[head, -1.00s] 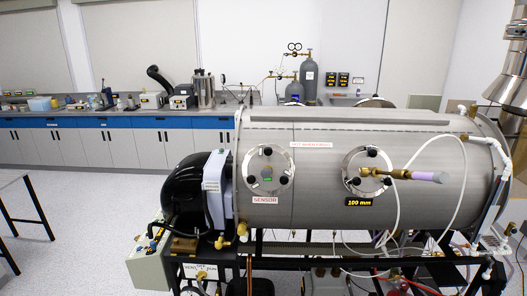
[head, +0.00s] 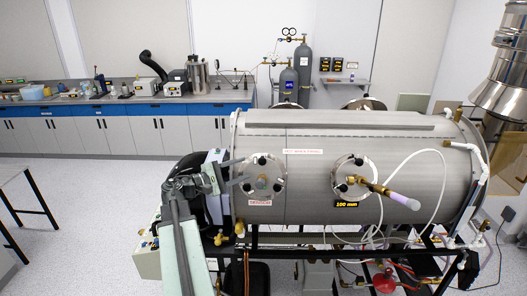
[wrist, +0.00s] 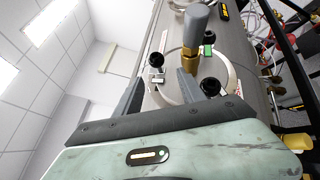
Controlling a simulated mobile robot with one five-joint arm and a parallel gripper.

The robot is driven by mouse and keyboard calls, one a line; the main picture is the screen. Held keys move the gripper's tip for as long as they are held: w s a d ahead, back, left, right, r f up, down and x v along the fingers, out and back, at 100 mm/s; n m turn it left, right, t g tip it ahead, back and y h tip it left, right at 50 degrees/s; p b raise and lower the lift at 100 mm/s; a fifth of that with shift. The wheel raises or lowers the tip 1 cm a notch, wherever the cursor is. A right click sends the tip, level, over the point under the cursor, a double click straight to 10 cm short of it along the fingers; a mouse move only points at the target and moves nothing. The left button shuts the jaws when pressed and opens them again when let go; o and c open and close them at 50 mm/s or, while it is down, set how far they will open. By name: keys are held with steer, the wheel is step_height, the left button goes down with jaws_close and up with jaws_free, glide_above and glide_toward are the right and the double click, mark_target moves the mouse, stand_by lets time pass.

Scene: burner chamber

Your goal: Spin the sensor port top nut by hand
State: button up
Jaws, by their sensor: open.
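The sensor port (head: 262,178) is a round flange with three black nuts on the side of the steel chamber, above a SENSOR label. Its top nut (head: 262,160) is black; it also shows in the wrist view (wrist: 156,59), where up lies to the left. My gripper (head: 241,171) is at the port's left edge in the head view, open and empty. In the wrist view my gripper (wrist: 165,72) has a finger on either side of the top nut's line; I cannot tell whether they touch it. A grey cylinder (wrist: 196,25) on a brass fitting stands out from the port.
The steel chamber (head: 390,150) fills the centre and right. The 100 mm port (head: 350,165) beside the sensor port carries a brass fitting that sticks out, with a white hose. A lab bench (head: 130,108) stands behind, and open floor (head: 90,195) lies left.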

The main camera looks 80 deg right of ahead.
mark_target(263, 161)
steer(key=shift+s+d+r+g, duration=0.15)
steer(key=shift+s+r, duration=0.1)
steer(key=shift+s, duration=0.25)
steer(key=shift+s+d+r+g, duration=0.15)
steer(key=shift+s+r, duration=0.05)
steer(key=shift+s, duration=0.25)
steer(key=x, duration=0.7)
steer(key=shift+s+d+f, duration=0.15)
steer(key=shift+s+d, duration=0.05)
steer(key=shift+s, duration=0.05)
